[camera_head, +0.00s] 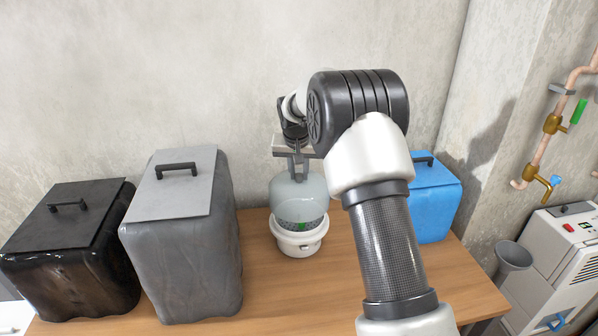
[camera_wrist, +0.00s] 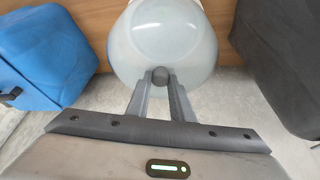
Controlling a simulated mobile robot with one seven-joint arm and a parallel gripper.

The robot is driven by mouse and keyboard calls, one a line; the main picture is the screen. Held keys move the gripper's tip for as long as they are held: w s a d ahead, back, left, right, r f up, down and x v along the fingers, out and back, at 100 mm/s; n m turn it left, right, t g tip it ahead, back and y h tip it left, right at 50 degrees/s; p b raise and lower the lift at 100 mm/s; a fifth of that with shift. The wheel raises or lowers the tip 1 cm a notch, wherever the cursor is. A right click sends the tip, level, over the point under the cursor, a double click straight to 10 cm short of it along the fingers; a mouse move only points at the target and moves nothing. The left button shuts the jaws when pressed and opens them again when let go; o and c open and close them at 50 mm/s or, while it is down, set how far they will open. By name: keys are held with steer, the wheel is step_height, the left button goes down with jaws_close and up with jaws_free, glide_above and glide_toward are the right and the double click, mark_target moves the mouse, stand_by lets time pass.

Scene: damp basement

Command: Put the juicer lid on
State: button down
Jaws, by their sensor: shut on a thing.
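The juicer (camera_head: 299,243) is a round white base with a grey speckled part inside, standing on the wooden table. The juicer lid (camera_head: 298,199) is a translucent pale dome directly above the base, about upright. The speckled part shows at its lower edge; I cannot tell whether the lid touches the base. My gripper (camera_head: 297,177) points down and is shut on the lid's knob. In the wrist view the lid (camera_wrist: 160,35) fills the top middle, with its dark knob (camera_wrist: 160,76) between my fingertips. The base is mostly hidden there.
A grey bin (camera_head: 185,255) and a black bin (camera_head: 72,250) stand on the left of the wooden table (camera_head: 275,300). A blue bin (camera_head: 433,205) stands at the right, partly behind my arm. A concrete wall (camera_head: 150,70) rises behind. Bare tabletop lies in front of the juicer.

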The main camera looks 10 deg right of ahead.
steer(key=shift+f+b, duration=2.1)
steer(key=shift+f, duration=1.4)
steer(key=shift+f, duration=0.25)
steer(key=c, duration=1.5)
jaws_free()
steer(key=s+d+f+p+v, duration=0.1)
steer(key=s+p+v, duration=0.15)
steer(key=v, duration=2.15)
steer(key=s+d+r+n+p, duration=0.1)
steer(key=s+r+p, duration=0.2)
steer(key=s+r, duration=0.7)
steer(key=s+p, duration=0.1)
steer(key=s, duration=0.6)
steer(key=s+f+n+t+p, duration=0.1)
steer(key=s+p, duration=0.1)
steer(key=s, duration=0.6)
steer(key=s+f+n+y+p, duration=0.1)
steer(key=s+p, duration=0.1)
steer(key=s, duration=0.6)
steer(key=shift+s+d, duration=0.25)
steer(key=shift+d, duration=0.05)
